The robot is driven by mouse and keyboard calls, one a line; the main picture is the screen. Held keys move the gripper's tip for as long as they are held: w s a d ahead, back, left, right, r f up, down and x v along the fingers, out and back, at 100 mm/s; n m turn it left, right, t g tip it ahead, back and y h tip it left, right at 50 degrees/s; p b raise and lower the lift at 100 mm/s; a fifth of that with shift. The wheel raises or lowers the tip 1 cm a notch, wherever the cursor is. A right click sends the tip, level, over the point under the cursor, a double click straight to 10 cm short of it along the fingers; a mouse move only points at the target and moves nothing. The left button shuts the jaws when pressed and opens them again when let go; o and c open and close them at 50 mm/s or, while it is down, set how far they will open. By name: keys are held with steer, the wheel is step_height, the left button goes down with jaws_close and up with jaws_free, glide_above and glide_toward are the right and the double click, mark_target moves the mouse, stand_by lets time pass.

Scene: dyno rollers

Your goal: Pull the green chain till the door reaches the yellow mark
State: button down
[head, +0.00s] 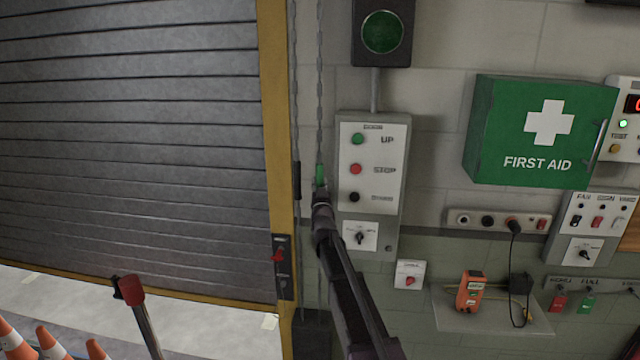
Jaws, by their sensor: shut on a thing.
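The grey slatted roller door (130,140) fills the left of the head view. Its yellow bottom edge hangs above the pale floor, with a gap beneath. A yellow post (271,130) frames its right side. Two chain strands hang right of the post. The right strand has a green section (320,174) and runs up as a grey chain (320,70). My gripper (321,188) is shut on the green chain, just below the visible green part. The fingers hide what they hold. I cannot pick out a separate yellow mark against the yellow post.
A control box (372,180) with UP and STOP buttons is close right of my gripper, below a green lamp (382,33). A latch plate with a red handle (280,258) is on the post. A first aid cabinet (540,130) is further right. Traffic cones (50,344) stand lower left.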

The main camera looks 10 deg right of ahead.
step_height(320, 180, down, 21)
steer(key=b, duration=2.1)
steer(key=shift+f, duration=0.2)
steer(key=shift+c, duration=2.2)
jaws_free()
steer(key=shift+r, duration=0.15)
step_height(320, 180, up, 22)
steer(key=p, duration=2.2)
steer(key=b+v, duration=0.5)
steer(key=v, duration=0.9)
steer(key=s+f+g+y+b, duration=0.1)
steer(key=s+f+g+b, duration=0.1)
steer(key=s+f+g, duration=0.3)
steer(key=s+a+f+n+g+y+b, duration=0.1)
steer(key=s+f+g, duration=0.3)
steer(key=f, duration=0.9)
steer(key=s+f+n+g+y+b, duration=0.1)
steer(key=s+f+g+b, duration=0.2)
steer(key=f, duration=0.6)
steer(key=s+g, duration=0.2)
steer(key=s, duration=0.1)
steer(key=shift+s+a+f+g, duration=0.2)
steer(key=shift+s+f+g, duration=0.05)
steer(key=shift+s+g, duration=0.05)
